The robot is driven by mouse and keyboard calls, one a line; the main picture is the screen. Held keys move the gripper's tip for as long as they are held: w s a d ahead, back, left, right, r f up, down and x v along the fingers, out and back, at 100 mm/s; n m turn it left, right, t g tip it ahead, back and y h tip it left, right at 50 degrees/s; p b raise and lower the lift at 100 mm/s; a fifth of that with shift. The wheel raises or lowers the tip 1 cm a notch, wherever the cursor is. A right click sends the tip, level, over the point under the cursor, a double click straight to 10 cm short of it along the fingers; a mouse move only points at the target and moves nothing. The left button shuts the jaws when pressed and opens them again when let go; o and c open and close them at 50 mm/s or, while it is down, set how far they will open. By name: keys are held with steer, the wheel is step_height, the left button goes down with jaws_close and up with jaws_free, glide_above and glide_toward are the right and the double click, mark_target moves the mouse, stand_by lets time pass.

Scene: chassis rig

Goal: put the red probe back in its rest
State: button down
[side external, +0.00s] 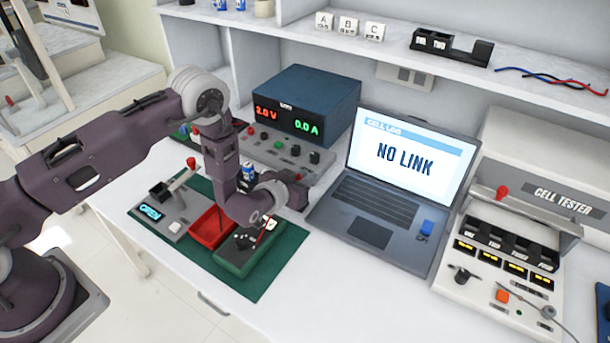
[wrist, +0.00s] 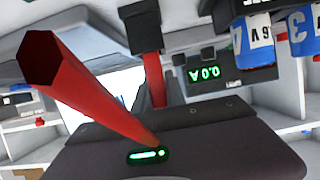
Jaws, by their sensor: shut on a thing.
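My gripper (side external: 262,226) points down over the dark green box (side external: 235,262) on the green mat and is shut on the red probe. The fingertips and the probe's tip are hard to make out. I cannot tell which part is the rest.
A red tray (side external: 210,228) sits left of the green box, beside a grey unit (side external: 172,212) reading OPEN. A blue power supply (side external: 318,98), the laptop (side external: 392,175) and the cell tester (side external: 510,250) stand behind and right. Blue cells (wrist: 254,40) show in the wrist view. The front bench is clear.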

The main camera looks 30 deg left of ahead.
steer(key=shift+f, duration=0.35)
steer(key=c, duration=1.3)
jaws_free()
steer(key=v, duration=0.7)
